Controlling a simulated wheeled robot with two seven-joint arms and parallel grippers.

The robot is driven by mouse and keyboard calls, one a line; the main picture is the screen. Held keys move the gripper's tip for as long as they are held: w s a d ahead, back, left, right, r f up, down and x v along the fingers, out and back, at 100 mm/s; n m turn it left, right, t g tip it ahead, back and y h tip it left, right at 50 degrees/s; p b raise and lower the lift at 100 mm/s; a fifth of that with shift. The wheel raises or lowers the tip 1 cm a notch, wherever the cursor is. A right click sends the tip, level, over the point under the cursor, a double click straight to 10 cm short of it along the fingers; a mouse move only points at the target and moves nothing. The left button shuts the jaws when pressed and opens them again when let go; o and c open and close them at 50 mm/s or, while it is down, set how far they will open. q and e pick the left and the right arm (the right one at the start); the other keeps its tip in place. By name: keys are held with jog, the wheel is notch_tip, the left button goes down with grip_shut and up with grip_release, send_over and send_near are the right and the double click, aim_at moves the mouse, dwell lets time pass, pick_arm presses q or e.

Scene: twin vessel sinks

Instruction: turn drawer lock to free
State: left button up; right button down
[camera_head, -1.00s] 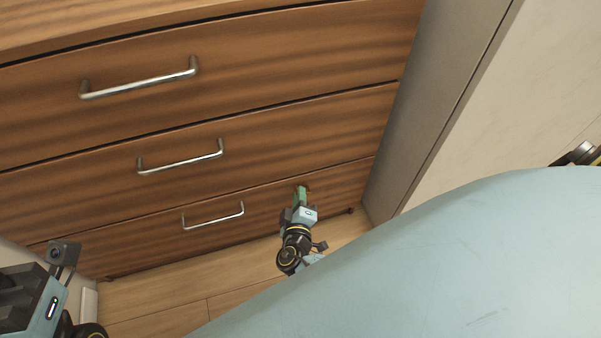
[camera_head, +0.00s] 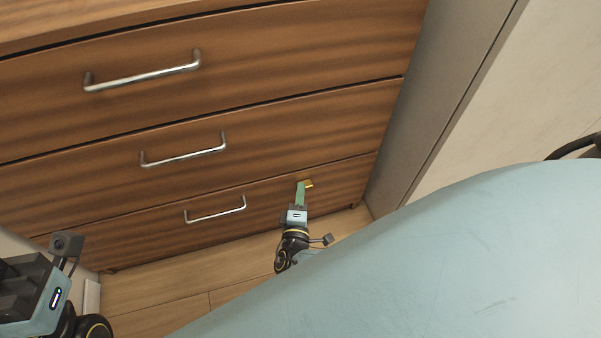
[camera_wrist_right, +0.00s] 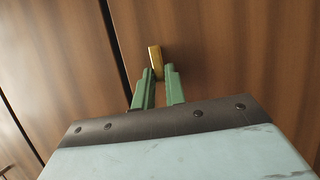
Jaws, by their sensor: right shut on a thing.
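The drawer lock is a small gold piece (camera_head: 308,184) on the front of the bottom drawer (camera_head: 335,190), near its top right. It also shows in the right wrist view (camera_wrist_right: 155,62), as a gold tab at the fingertips. My right gripper (camera_head: 301,184) reaches up to it, and its green fingers (camera_wrist_right: 160,74) are shut on the lock's gold tab. The fingers cover part of the lock. My left gripper's body shows at the lower left of the head view, but its fingers are out of sight.
The wooden cabinet has three drawers with metal bar handles, including the bottom handle (camera_head: 216,215) left of the lock. A grey panel (camera_head: 420,110) stands to the right. Wooden floor (camera_head: 180,290) lies in front. All drawers look closed.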

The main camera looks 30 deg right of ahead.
jog(key=shift+w, duration=0.1)
dwell(0.4)
jog(key=c, duration=1.4)
grip_release()
jog(key=shift+c, duration=0.2)
